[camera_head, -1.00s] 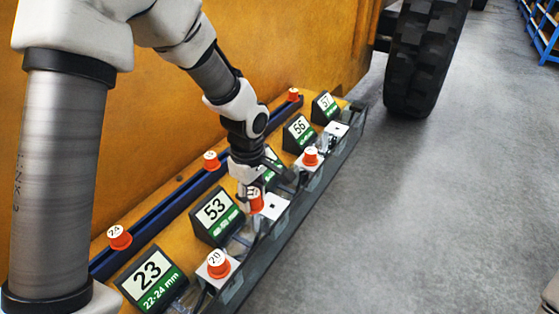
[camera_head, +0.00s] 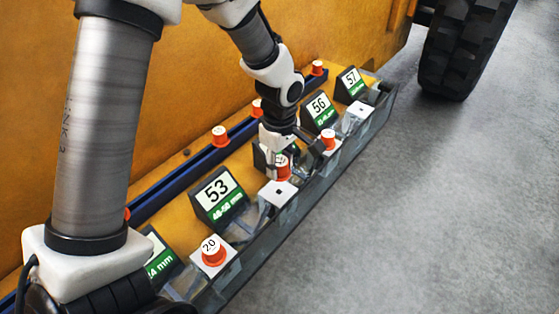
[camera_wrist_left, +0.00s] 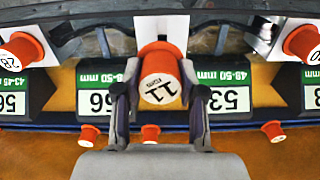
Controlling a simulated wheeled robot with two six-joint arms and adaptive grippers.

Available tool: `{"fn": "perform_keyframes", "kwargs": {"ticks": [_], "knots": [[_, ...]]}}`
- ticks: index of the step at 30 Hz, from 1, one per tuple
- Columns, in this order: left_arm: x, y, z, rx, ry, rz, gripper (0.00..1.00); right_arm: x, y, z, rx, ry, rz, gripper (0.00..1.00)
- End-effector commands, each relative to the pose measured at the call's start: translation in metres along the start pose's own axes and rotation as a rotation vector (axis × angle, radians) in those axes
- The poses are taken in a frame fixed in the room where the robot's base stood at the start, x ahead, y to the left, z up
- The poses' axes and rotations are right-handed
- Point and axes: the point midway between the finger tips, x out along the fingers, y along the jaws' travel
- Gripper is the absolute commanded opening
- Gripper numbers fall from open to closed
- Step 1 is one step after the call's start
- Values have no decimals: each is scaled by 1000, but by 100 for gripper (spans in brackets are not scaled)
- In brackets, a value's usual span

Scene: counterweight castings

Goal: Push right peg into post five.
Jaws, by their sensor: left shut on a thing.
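My left gripper (camera_head: 281,166) is shut on an orange peg (camera_head: 283,160) with a white top. In the left wrist view the held peg (camera_wrist_left: 160,78) is marked 11 and sits between the fingers (camera_wrist_left: 160,105). A white post with a dark hole (camera_head: 278,194) stands just below the peg in the head view, and the peg looks raised clear of it. Another bare white post (camera_head: 359,112) stands farther along. Pegs stand on other white posts: one marked 20 (camera_head: 213,251), another (camera_head: 328,139) just beyond the gripper. My right gripper is out of view.
Angled number signs, such as 53 (camera_head: 219,196), 56 (camera_head: 319,108) and 57 (camera_head: 352,82), stand behind the posts. A blue rail (camera_head: 185,166) behind them carries several orange pegs (camera_head: 220,136). Bare floor (camera_head: 440,210) lies right; a large tyre (camera_head: 465,45) stands beyond.

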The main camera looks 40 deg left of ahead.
Motion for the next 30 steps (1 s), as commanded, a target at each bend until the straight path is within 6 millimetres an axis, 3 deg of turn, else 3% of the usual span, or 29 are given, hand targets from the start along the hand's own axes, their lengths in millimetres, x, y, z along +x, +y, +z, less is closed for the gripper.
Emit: {"fn": "perform_keyframes", "kwargs": {"ticks": [3, 9, 30], "knots": [[20, 0, 0, 0, 0, -1, 5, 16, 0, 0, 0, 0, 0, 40], [37, 0, 0, -1, 0, 0, 5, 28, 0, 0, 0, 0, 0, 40], [38, 0, 0, -1, 0, 0, 5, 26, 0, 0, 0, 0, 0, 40]]}}
